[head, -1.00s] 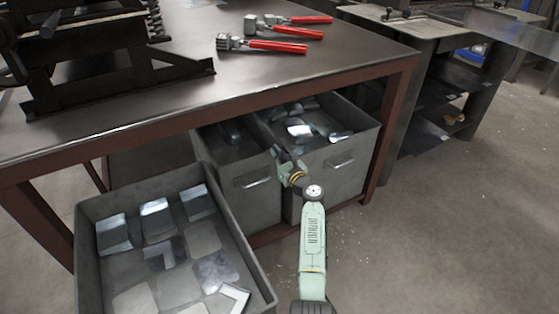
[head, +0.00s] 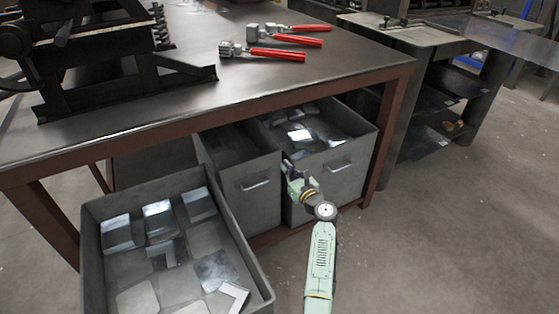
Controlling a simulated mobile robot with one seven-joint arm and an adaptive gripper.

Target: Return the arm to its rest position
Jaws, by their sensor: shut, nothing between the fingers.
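My arm (head: 320,250) comes up from the bottom of the head view, in pale green. My gripper (head: 287,163) is at its far end, small and dark, in front of the grey bins under the table. It is shut with nothing visible in it. The bins' front faces are behind it; I cannot tell how wide the gap to them is.
Two grey bins, the left bin (head: 232,190) and the right bin (head: 340,185), stand under the steel table (head: 200,110); the right one holds metal pieces. An open grey crate (head: 92,250) with sheet pieces is at lower left. Red-handled tools (head: 278,54) lie on the table. Floor (head: 450,230) at right is clear.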

